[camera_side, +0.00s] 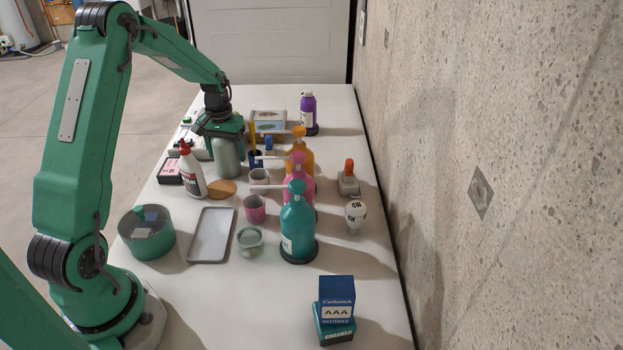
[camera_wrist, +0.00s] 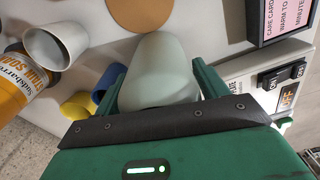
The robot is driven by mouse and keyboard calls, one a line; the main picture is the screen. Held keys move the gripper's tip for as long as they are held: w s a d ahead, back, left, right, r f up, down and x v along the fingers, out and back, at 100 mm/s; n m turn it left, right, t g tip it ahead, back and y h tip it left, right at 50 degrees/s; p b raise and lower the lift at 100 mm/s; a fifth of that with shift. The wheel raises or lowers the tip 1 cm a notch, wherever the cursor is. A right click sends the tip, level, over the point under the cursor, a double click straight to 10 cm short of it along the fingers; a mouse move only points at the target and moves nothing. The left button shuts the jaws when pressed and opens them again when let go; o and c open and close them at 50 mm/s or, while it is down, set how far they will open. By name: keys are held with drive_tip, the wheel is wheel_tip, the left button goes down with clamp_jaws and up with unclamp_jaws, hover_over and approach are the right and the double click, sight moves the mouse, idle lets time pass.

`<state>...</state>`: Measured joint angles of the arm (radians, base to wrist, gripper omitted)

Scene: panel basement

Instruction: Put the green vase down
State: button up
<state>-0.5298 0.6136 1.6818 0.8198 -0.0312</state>
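The pale green vase (camera_side: 227,158) is between the fingers of my gripper (camera_side: 221,136) at the far left part of the table. In the wrist view the vase (camera_wrist: 160,62) fills the space between the two green fingers, one along each side, and my gripper (camera_wrist: 161,80) looks shut on it. Its upper part is hidden by the gripper. I cannot tell whether its base touches the table. A round cork coaster (camera_side: 222,189) lies in front of the vase; it also shows at the top of the wrist view (camera_wrist: 141,12).
A white bottle with a red cap (camera_side: 191,172) stands left of the vase. White (camera_side: 259,180) and pink (camera_side: 255,208) cups and pump bottles (camera_side: 298,228) stand to the right. A grey tray (camera_side: 211,238) lies nearer. A switch panel (camera_wrist: 284,76) is right in the wrist view.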

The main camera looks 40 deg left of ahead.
drive_tip(key=c, duration=1)
drive_tip(key=shift+r, duration=0.1)
drive_tip(key=shift+r, duration=4.95)
drive_tip(key=shift+f, duration=0.15)
drive_tip(key=shift+f, duration=4.85)
drive_tip(key=shift+r, duration=0.1)
